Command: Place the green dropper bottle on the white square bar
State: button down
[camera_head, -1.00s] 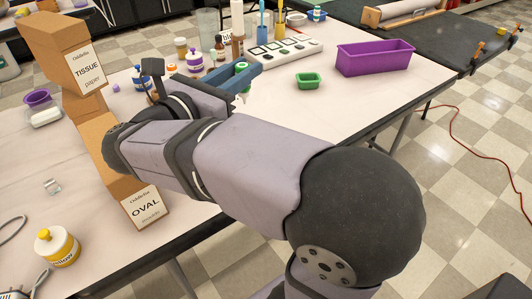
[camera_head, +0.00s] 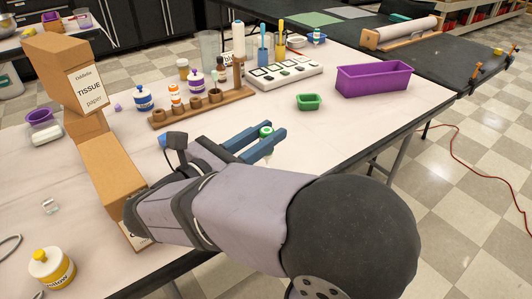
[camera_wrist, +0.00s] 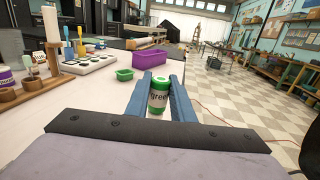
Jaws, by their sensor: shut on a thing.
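The green dropper bottle (camera_wrist: 158,99), white with a green cap and a "green" label, stands upright between the blue fingers of my gripper (camera_wrist: 158,84). My gripper is shut on it. The bottle also shows in the head view (camera_head: 266,133), partly hidden by the near finger, over the bare middle of the table. How high it is above the table is hard to tell.
Cardboard boxes (camera_head: 110,170) stand between my gripper and the left side. A wooden rack (camera_head: 203,109) with bottles is behind my gripper. A yellow-lidded jar (camera_head: 51,268) is at front left. A green dish (camera_head: 308,102) and purple bin (camera_head: 375,80) are at the right.

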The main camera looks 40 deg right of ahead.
jog(key=shift+f+b, duration=0.35)
jog(key=shift+f, duration=1.65)
jog(key=shift+f+b, duration=0.2)
jog(key=shift+b, duration=0.2)
jog(key=c, duration=1.5)
grip_release()
jog(key=shift+c, duration=0.2)
jog(key=shift+r+p, duration=0.2)
jog(key=shift+p, duration=0.1)
jog(key=shift+r, duration=0.15)
jog(key=shift+s+a, duration=0.25)
jog(key=shift+a, duration=1)
jog(key=shift+s+a, duration=0.25)
jog(key=shift+a, duration=0.95)
jog(key=shift+s+a, duration=0.25)
jog(key=shift+a, duration=1)
